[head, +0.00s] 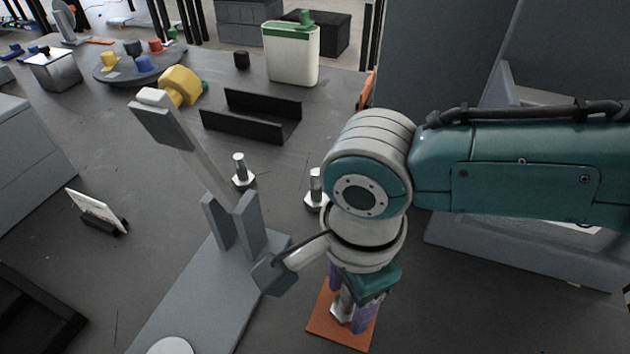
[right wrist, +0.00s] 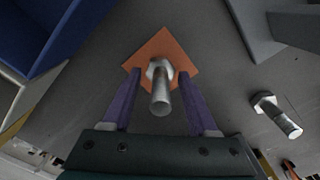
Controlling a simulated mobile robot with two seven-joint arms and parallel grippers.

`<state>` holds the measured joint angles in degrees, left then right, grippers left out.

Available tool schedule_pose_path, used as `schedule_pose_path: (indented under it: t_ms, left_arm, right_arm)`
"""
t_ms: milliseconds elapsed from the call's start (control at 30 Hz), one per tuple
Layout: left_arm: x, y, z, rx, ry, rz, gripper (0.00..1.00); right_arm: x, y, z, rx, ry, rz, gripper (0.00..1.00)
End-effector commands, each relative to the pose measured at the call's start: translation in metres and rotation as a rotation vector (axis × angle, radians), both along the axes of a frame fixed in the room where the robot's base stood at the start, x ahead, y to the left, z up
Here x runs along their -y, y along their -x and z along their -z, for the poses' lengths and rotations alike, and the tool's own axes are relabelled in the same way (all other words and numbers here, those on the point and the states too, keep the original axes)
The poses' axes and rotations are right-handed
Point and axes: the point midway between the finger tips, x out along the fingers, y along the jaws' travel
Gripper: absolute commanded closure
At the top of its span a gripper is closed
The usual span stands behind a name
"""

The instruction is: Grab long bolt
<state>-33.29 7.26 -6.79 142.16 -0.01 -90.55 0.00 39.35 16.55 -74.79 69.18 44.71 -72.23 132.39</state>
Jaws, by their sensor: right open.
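A silver bolt (head: 342,304) stands head down on an orange square pad (head: 318,324) at the front centre. In the right wrist view, the bolt (right wrist: 160,95) points up toward the camera, with the orange pad (right wrist: 160,45) behind it. My right gripper (head: 350,298) is above the pad, with its purple fingers apart on either side of this bolt. In the wrist view, a gap shows between each finger and the bolt. Two other upright bolts stand farther back: one at the left (head: 240,172) and one (head: 315,188) beside my right arm. My left gripper is out of view.
A grey fixture with a tall lever (head: 190,150) stands left of my right gripper. A black channel-shaped holder (head: 250,118) and a white box with a green lid (head: 291,55) are behind. A small stand with a white card (head: 97,211) is at left. Open table lies between them.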

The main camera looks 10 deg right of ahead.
Motion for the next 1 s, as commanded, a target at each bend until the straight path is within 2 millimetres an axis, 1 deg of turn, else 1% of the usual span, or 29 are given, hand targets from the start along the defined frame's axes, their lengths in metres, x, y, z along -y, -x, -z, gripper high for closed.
schedule_pose_path:
  t_ms: [33,233,267,767,1000]
  left_arm:
    - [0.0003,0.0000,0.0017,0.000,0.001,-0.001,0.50]
    - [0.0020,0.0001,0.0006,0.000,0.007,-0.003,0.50]
    - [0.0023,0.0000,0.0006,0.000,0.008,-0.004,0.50]
    - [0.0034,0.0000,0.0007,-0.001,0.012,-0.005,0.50]
    - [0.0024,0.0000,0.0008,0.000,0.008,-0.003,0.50]
  right_arm:
    - [0.0001,-0.0003,0.0027,0.001,0.001,0.000,0.41]
    - [-0.0001,-0.0003,0.0020,0.001,0.000,0.000,0.41]
    - [-0.0001,-0.0002,0.0020,0.001,-0.001,0.000,0.43]
    - [-0.0001,0.0000,0.0019,0.000,-0.001,0.000,0.99]
    - [-0.0001,0.0001,0.0019,0.000,-0.001,0.000,1.00]
